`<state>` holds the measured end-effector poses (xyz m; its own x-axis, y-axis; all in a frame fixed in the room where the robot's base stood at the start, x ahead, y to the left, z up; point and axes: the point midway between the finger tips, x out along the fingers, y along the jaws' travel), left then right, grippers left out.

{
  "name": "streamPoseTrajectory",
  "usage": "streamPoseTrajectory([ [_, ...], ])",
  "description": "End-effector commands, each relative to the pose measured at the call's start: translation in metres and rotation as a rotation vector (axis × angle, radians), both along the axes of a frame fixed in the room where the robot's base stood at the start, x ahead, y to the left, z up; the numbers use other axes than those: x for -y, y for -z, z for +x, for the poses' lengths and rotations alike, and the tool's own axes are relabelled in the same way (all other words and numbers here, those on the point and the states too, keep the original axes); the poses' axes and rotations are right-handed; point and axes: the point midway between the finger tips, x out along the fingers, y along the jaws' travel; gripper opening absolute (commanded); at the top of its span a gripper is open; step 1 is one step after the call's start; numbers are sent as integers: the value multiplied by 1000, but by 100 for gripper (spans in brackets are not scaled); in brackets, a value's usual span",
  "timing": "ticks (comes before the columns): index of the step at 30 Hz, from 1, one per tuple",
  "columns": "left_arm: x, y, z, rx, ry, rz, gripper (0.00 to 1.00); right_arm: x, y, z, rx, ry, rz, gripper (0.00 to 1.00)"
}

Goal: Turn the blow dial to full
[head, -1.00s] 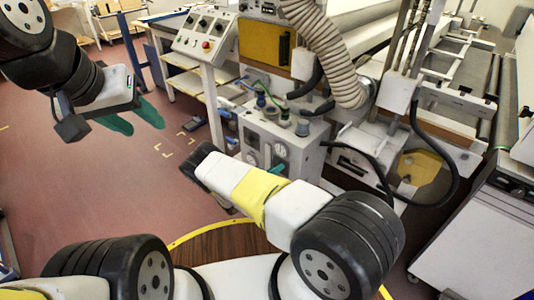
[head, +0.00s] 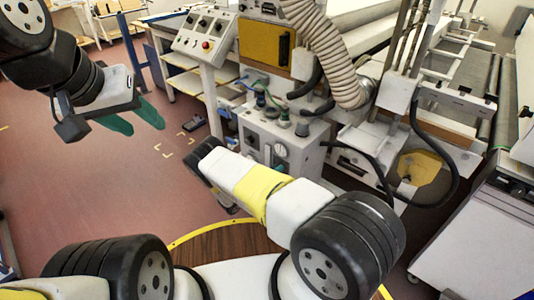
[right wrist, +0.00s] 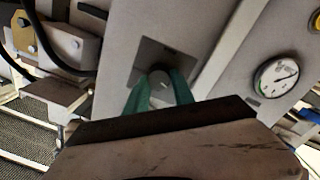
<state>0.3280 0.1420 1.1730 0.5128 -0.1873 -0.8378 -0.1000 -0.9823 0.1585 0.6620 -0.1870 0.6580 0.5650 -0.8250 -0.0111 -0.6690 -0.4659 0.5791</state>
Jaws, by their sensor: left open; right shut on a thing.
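The blow dial (right wrist: 160,70) is a dark round knob on a grey plate (right wrist: 150,50) on the light machine panel in the right wrist view. My right gripper (right wrist: 164,80) has its green fingers around the knob, one on each side, shut on it. The fingers hide part of the knob, so I cannot read its setting. In the head view the right forearm hides this gripper and the dial, in front of the grey machine box (head: 312,150). My left gripper (head: 134,118) is open and empty, in the air over the floor at the left.
A round pressure gauge (right wrist: 276,76) sits right of the dial. A sloped control console (head: 205,34) with a red button stands behind the box. A ribbed hose (head: 330,50) and black cables hang near the machine.

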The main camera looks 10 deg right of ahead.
Motion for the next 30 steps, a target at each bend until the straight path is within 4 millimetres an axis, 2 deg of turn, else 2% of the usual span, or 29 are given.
streamPoseTrajectory([
  [30, 0, 0, 0, 0, 0, 0, 47, 2, 0, -3, 751, 3, 591, 0],
])
